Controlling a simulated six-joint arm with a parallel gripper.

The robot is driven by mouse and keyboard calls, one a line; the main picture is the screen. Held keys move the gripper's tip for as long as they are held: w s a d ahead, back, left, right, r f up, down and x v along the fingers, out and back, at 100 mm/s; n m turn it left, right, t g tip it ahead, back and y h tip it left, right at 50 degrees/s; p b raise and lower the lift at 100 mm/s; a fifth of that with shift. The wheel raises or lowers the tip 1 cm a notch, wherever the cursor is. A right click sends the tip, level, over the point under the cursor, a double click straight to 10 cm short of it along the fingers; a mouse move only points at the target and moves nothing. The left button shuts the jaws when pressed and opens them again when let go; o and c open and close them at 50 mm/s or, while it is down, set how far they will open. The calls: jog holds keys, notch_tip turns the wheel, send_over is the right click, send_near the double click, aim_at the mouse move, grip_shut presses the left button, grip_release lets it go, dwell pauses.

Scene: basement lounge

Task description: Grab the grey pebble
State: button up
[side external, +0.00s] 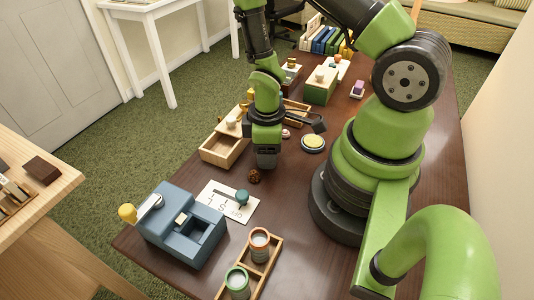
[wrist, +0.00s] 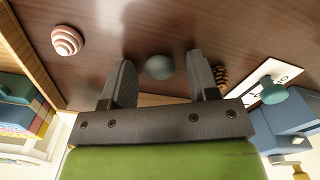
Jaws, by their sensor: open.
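The grey pebble (wrist: 159,67) is a smooth, rounded stone lying on the dark wooden table in the wrist view. My gripper (wrist: 160,62) points down with its two dark fingers apart, one on each side of the pebble in that picture. Neither finger appears to touch it. I cannot tell how far above the table the fingertips are. In the side external view my gripper (side external: 266,163) is low over the table, and the pebble is hidden there.
A brown pinecone (side external: 254,176) lies close beside my gripper; in the wrist view it sits just outside the right finger. A pink spiral shell (wrist: 67,40) is off to the left. A wooden open box (side external: 212,154), white card (side external: 213,197), blue crank box (side external: 171,227) and yellow-topped disc (side external: 313,142) surround the spot.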

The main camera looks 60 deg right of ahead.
jog(key=c, duration=1)
jog(key=shift+r, duration=0.1)
